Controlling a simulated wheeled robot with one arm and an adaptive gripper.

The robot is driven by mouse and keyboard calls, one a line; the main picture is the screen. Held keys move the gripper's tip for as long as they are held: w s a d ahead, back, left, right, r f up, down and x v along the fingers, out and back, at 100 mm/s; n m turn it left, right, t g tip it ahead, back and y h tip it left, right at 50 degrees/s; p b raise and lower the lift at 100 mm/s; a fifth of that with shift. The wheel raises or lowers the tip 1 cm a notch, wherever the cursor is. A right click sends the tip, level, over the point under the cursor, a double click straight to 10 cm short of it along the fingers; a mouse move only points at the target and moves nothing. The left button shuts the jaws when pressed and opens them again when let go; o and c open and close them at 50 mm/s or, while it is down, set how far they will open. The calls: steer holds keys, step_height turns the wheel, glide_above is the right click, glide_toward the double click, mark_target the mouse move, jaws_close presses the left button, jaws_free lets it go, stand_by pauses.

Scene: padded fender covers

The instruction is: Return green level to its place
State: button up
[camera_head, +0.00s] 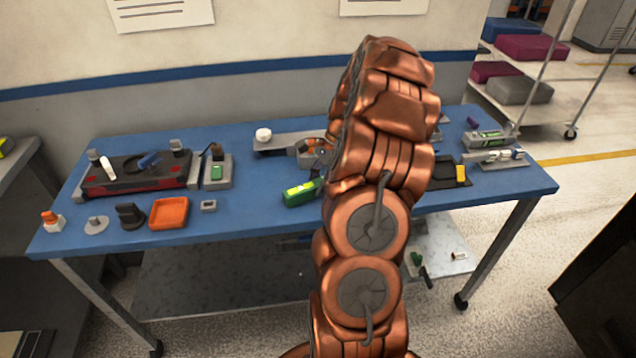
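A bright green block-shaped tool (302,192), which looks like the green level, shows just left of my copper arm, over the middle front of the blue table (255,207). Its right end runs close to or behind the arm. I cannot tell whether it rests on the table or is held. My arm rises through the middle of the view and hides most of my gripper. Small copper and dark parts show left of the arm, above the green tool. The fingertips are not clear, so I cannot tell their state. Which spot is the level's place is not clear.
At left are a black-and-red tray (135,187), a grey holder with a small green item (216,172), an orange dish (169,213) and small parts. A grey rail with a white knob (263,134) lies behind. At right are a dark tray (445,178) and grey fixtures (497,159).

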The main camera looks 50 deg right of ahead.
steer(key=o, duration=0.5)
steer(key=v, duration=1.2)
stand_by(0.5)
steer(key=s+a+r+n+g+h, duration=0.1)
steer(key=a+r+n, duration=0.3)
steer(key=a, duration=0.8)
steer(key=s+a+r+n+g, duration=0.1)
steer(key=a+n, duration=0.5)
steer(key=a, duration=0.6)
steer(key=s+a+f+n+h, duration=0.1)
steer(key=s+a+n, duration=0.4)
steer(key=s, duration=0.5)
steer(key=s+a+f+n+g+h, duration=0.1)
steer(key=s+a+f+n+h, duration=0.1)
steer(key=s+a+n, duration=0.4)
steer(key=s+a+f, duration=0.1)
steer(key=s+a, duration=0.1)
steer(key=s, duration=0.2)
steer(key=shift+f, duration=0.15)
